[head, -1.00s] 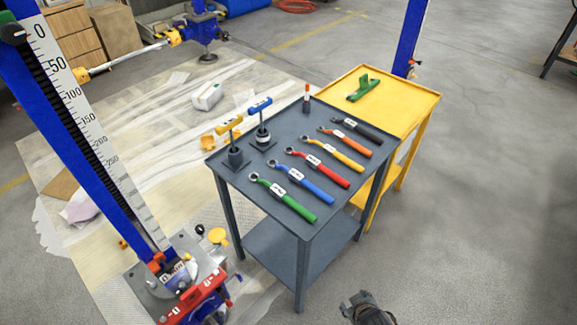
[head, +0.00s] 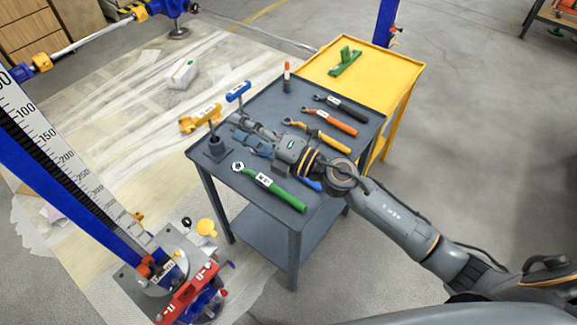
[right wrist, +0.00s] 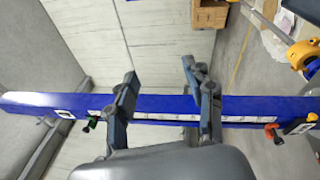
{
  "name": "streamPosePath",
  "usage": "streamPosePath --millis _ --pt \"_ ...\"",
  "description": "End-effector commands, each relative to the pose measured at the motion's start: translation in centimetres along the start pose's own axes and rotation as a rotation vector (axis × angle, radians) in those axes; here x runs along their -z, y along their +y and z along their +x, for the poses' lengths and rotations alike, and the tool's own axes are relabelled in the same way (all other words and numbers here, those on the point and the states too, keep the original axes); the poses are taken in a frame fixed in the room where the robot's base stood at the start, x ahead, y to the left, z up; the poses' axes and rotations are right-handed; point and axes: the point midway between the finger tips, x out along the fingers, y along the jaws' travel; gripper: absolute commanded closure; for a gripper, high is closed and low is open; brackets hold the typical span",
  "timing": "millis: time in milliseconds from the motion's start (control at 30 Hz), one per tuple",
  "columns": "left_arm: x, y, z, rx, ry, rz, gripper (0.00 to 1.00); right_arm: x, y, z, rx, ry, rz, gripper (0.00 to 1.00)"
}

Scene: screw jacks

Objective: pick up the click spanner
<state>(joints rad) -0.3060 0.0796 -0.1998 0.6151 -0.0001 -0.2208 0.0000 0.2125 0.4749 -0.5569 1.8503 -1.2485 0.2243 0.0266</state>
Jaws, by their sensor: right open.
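Several spanners with labelled handles lie on the grey cart (head: 222,176) in the head view: green (head: 272,188), yellow (head: 318,134), orange (head: 331,120) and black (head: 341,107). Only part of a blue spanner (head: 311,184) shows beneath my right arm, and the red one is hidden. I cannot tell which is the click spanner. My right gripper (head: 245,134) is above the cart's top, between the green and yellow spanners in the picture, pointing left. Its spread fingers in the right wrist view (right wrist: 160,80) hold nothing. My left gripper is not in view.
T-handled tools, yellow (head: 205,117) and blue (head: 238,91), stand at the cart's left edge. A marker-like red and white item (head: 287,76) stands at its back. A yellow cart (head: 396,78) adjoins behind. A blue scaled column (head: 60,165) stands left.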

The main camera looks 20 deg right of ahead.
Motion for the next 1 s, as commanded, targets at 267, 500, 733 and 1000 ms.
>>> streamPosePath --millis 267,500,733,1000 --pt "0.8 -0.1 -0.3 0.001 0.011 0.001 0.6 2.1 -7.4 -2.8 0.385 0.634 -0.676 0.47" --pt "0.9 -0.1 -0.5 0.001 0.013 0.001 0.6 -6.3 -12.7 -10.3 0.857 0.908 -0.989 0.47" --pt "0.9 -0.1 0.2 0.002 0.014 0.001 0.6 -9.4 -14.1 -12.9 1.021 0.962 -1.049 0.47" --pt "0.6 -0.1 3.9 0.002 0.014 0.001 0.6 -8.6 -19.1 -11.8 1.018 0.963 -1.048 0.47"
